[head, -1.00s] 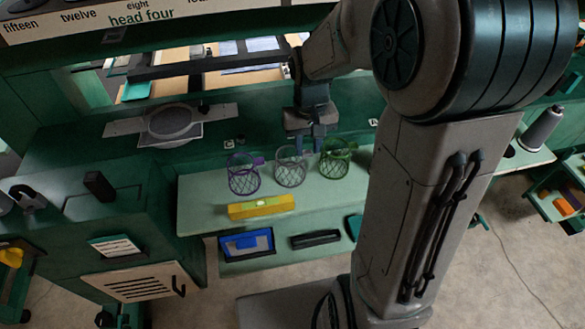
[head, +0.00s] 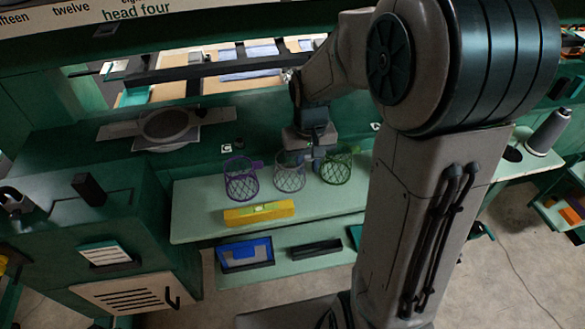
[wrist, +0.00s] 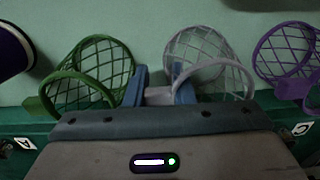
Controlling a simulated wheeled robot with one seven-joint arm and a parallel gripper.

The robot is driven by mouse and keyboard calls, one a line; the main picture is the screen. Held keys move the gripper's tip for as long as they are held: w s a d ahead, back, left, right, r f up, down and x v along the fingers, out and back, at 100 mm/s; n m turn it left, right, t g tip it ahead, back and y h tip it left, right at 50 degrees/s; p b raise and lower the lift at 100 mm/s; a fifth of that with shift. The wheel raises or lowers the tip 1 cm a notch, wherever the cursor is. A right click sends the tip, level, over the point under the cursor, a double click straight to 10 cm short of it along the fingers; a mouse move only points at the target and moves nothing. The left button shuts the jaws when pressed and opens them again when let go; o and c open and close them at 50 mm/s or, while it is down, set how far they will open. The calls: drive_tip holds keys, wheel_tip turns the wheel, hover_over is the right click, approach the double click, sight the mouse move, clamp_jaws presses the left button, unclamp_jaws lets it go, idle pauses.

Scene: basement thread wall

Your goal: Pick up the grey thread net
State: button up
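The grey thread net (head: 289,179) stands on the pale green shelf (head: 200,222), between a purple net (head: 241,183) and a green net (head: 336,171). In the wrist view the grey net (wrist: 205,52) lies just right of centre, its ring toward me and a small grey tab reaching left. My gripper (wrist: 160,84) has its two blue fingers apart, one on each side of that tab. I cannot tell whether they touch it. In the head view my gripper (head: 304,160) is low, behind the grey net's upper rim.
The green net (wrist: 92,72) is close beside my left finger in the wrist view; the purple net (wrist: 288,55) is farther right. A yellow block (head: 259,212) lies in front of the nets. A dark green wall rises behind. The shelf's left part is clear.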

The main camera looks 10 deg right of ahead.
drive_tip(key=shift+r, duration=0.1)
wheel_tip(320, 180, up, 10)
drive_tip(key=shift+f, duration=0.1)
idle(0.4)
idle(0.6)
